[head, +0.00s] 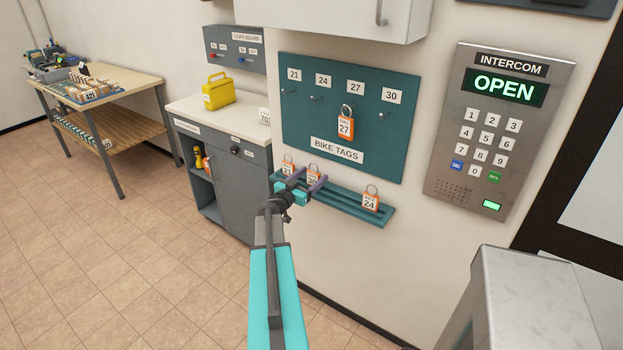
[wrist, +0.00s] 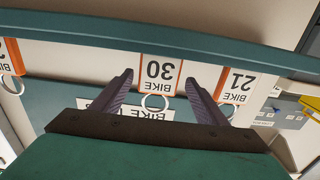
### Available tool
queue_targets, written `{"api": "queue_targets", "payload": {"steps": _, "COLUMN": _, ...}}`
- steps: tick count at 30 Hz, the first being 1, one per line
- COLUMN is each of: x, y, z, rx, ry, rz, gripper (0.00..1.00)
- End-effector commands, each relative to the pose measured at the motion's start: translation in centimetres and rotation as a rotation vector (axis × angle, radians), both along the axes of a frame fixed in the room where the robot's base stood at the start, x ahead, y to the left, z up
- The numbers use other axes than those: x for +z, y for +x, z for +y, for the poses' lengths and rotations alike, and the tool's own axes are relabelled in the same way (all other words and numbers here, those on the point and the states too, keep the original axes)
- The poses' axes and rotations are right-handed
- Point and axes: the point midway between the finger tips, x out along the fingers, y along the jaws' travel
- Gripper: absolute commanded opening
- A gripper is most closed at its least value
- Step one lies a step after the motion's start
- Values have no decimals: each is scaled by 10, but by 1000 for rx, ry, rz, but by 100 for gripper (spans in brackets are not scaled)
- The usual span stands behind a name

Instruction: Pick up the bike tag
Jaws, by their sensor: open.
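My gripper (head: 308,180) is open at the small teal shelf (head: 345,208) below the bike tag board (head: 300,130). Orange-and-white bike tag 30 (head: 313,171) stands at the shelf, partly hidden by my gripper. In the wrist view, tag 30 (wrist: 161,70) appears upside down between the two spread fingers, which look clear of it. Bike tag 21 (head: 287,169) is just left of it, and bike tag 24 (head: 371,202) is farther right on the shelf. Bike tag 27 (head: 345,126) hangs from the board's hook under label 27.
The intercom (head: 497,130) reads OPEN on the wall at right. A grey cabinet (head: 232,190) with a yellow box (head: 218,92) on top stands left of the shelf. A wooden workbench (head: 128,87) is at far left. A grey metal block (head: 535,290) stands at lower right. The tiled floor at left is clear.

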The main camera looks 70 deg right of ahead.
Motion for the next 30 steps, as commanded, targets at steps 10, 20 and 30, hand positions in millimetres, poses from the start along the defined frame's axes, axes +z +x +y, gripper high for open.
{"api": "queue_targets", "payload": {"steps": 10, "x": -1, "y": -3, "z": -9, "rx": 0, "ry": 0, "rz": 0, "gripper": 67}}
{"api": "queue_targets", "payload": {"steps": 20, "x": 0, "y": -3, "z": -9, "rx": 0, "ry": 0, "rz": 0, "gripper": 67}}
{"api": "queue_targets", "payload": {"steps": 30, "x": 0, "y": -3, "z": -9, "rx": 0, "ry": 0, "rz": 0, "gripper": 23}}
